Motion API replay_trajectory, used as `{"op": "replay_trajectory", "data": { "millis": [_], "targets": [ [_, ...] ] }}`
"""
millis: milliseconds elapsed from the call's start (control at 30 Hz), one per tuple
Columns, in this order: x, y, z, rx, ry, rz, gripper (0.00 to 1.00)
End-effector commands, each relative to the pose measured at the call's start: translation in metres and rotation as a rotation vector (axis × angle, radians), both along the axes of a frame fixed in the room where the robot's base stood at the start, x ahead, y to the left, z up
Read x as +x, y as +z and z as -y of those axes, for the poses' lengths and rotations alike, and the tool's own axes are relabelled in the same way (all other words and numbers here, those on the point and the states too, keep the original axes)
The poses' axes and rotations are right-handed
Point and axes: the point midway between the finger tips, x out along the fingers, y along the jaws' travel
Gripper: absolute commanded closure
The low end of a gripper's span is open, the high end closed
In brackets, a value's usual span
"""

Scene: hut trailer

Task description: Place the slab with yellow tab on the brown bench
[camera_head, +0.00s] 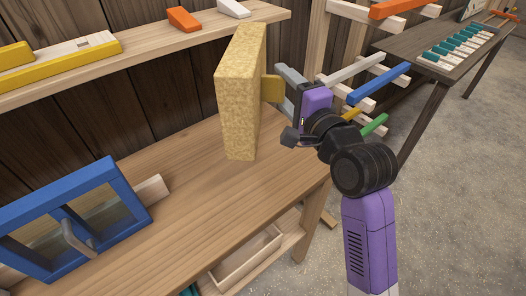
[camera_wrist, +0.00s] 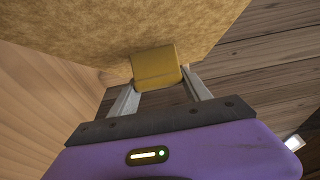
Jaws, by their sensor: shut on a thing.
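The slab (camera_head: 240,90) is a tall, tan, rough-textured block, held upright in the head view. Its yellow tab (camera_head: 271,88) sticks out on the right side. My gripper (camera_head: 282,86) is shut on this tab. In the wrist view the tab (camera_wrist: 157,68) sits between the fingers (camera_wrist: 160,88), and the slab (camera_wrist: 130,25) fills the top. The brown bench (camera_head: 210,225) lies below the slab. The slab's lower end overlaps the bench top in the picture; I cannot tell whether it touches.
A blue frame with a handle (camera_head: 75,215) stands on the bench's left. A shelf (camera_head: 130,67) above holds yellow and orange pieces. A rack with coloured bars (camera_head: 378,84) stands behind my gripper. A dark table (camera_head: 440,50) stands at right. The bench's middle is clear.

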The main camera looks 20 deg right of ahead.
Motion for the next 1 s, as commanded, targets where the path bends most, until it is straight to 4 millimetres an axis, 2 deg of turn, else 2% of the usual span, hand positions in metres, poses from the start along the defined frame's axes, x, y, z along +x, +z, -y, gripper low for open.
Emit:
{"op": "replay_trajectory", "data": {
  "millis": [100,500,767,1000],
  "targets": [
    [0.0,-0.032,-0.001,0.0,0.001,-0.008,0.92],
    [-0.001,-0.124,0.0,0.002,0.0,-0.003,0.92],
    [0.0,-0.145,0.0,0.0,0.0,0.0,0.92],
    [0.0,-0.179,-0.001,0.001,0.0,-0.001,0.92]
  ]
}}
